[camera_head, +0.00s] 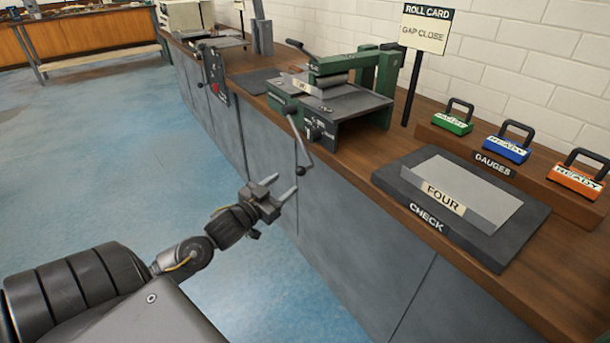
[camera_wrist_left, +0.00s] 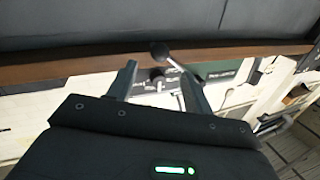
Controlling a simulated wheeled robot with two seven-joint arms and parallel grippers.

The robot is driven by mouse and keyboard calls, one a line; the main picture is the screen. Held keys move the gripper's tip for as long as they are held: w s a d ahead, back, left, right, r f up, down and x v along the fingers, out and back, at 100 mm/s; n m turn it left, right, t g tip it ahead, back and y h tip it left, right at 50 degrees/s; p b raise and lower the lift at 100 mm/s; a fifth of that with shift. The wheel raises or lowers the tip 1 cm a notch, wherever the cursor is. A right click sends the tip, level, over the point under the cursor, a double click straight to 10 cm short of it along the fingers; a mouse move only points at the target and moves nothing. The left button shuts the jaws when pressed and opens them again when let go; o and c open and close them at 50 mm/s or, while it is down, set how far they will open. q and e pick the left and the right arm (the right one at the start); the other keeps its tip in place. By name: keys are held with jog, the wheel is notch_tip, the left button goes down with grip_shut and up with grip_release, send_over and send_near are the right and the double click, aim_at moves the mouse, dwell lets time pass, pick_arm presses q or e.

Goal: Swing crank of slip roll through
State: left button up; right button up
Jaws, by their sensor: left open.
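The slip roll (camera_head: 345,100), with green end frames and grey rollers, stands on the wooden bench. Its crank (camera_head: 299,146) hangs down over the bench's front edge and ends in a dark round knob. My left gripper (camera_head: 283,186) is open and empty, just left of and below the knob, its fingers pointing toward the bench. In the left wrist view the crank (camera_wrist_left: 179,64) reaches across near the fingertips, with its knob (camera_wrist_left: 159,50) ahead of the gap between the fingers. Contact is not visible. My right gripper is out of view.
A "ROLL CARD" sign (camera_head: 426,29) reads "GAP CLOSE". A grey sheet marked "FOUR" (camera_head: 478,204) lies on the dark "CHECK" pad (camera_head: 398,187). Green (camera_head: 453,122), blue (camera_head: 506,149) and orange (camera_head: 574,182) gauges stand behind. The floor before the bench is clear.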

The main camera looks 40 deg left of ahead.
aim_at(304, 169)
pick_arm(q)
jog(key=w+b, duration=0.1)
jog(key=w, duration=0.9)
jog(key=shift+w+a, duration=0.15)
jog(key=shift+w, duration=0.3)
grip_shut()
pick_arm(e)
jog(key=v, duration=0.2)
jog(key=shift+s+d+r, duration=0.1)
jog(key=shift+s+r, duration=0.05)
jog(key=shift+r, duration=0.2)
